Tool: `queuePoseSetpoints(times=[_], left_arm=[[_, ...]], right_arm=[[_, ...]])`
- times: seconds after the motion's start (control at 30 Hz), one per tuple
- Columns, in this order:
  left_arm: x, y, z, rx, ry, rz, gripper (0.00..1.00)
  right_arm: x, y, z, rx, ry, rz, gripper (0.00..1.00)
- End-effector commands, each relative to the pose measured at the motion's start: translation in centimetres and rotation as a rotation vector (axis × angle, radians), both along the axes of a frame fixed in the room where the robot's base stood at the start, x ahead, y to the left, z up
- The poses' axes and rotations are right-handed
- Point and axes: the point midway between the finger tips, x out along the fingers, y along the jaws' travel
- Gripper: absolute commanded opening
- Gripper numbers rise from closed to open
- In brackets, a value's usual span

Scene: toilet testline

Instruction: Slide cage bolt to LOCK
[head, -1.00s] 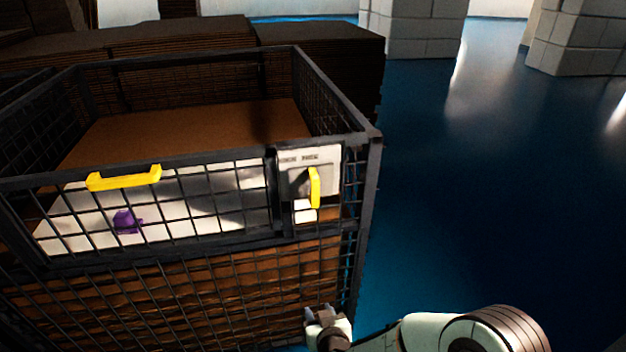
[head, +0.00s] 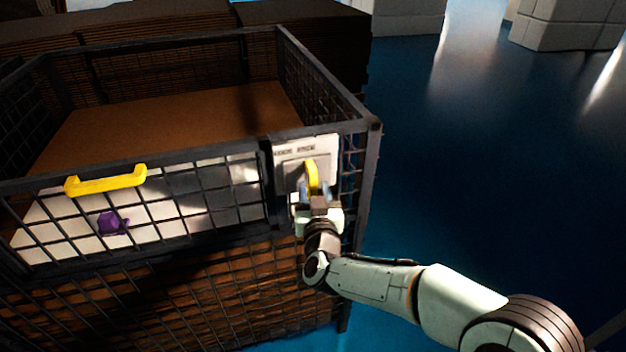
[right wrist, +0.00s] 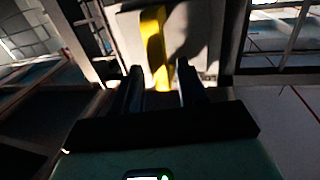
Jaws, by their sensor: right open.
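The cage bolt has a yellow upright handle (head: 311,175) on a pale plate (head: 322,147) at the cage's front right corner. Small dark lettering runs along the plate's top, too blurred to read. My right gripper (head: 314,190) is in front of the lower part of the handle and hides it in the head view. In the right wrist view the yellow handle (right wrist: 155,45) stands between and beyond the two open fingers (right wrist: 160,80), nearer the left finger. I cannot tell whether either finger touches it. My left gripper is not in view.
The dark mesh cage (head: 150,55) holds brown board. A yellow door handle (head: 105,180) is on the front at left. A purple object (head: 112,222) lies on a white surface behind the mesh. Blue floor (head: 480,160) to the right is open, with pale block pillars (head: 570,25) at the back.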

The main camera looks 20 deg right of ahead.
Motion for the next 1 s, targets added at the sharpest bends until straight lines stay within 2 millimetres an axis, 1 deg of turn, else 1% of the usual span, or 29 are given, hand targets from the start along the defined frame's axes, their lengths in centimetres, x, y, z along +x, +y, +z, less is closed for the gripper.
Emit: queuePoseSetpoints(times=[0.03, 0.1, 0.2, 0.33, 0.57, 0.6, 0.67, 0.7, 0.73, 0.9, 0.97, 1.0], left_arm=[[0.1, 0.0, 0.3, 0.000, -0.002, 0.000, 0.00], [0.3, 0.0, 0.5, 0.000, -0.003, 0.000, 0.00], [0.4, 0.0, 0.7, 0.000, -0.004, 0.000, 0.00], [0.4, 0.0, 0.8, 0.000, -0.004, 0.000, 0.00], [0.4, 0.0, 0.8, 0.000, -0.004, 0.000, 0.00], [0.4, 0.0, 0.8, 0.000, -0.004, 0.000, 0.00], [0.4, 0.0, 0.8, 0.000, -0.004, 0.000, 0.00], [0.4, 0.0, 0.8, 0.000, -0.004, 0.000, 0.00], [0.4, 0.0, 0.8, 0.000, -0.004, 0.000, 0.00], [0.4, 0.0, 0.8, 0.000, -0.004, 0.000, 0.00], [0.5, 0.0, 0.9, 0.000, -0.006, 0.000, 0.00], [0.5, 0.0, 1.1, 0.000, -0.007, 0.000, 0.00]], right_arm=[[0.9, -0.2, 0.1, -0.001, 0.001, -0.002, 0.42], [1.8, -0.3, 0.1, -0.002, 0.000, -0.001, 0.42], [2.7, -0.5, 0.0, -0.001, 0.001, -0.001, 0.42], [3.3, -0.6, 0.0, 0.000, 0.001, -0.001, 0.42], [3.3, -0.6, -0.1, 0.000, 0.001, 0.000, 0.42], [3.3, -0.6, -0.1, 0.000, 0.001, 0.000, 0.38], [3.3, -0.6, -0.1, 0.000, 0.001, 0.000, 0.19], [3.3, -0.6, -0.1, 0.000, 0.001, 0.000, 0.06], [3.3, -0.6, -0.1, 0.000, 0.001, 0.000, 0.00], [3.3, -0.3, 0.0, 0.000, 0.001, 0.001, 0.00], [3.3, 0.5, 0.0, 0.000, 0.001, 0.005, 0.00], [3.3, 1.3, 0.0, 0.000, 0.001, 0.006, 0.00]])
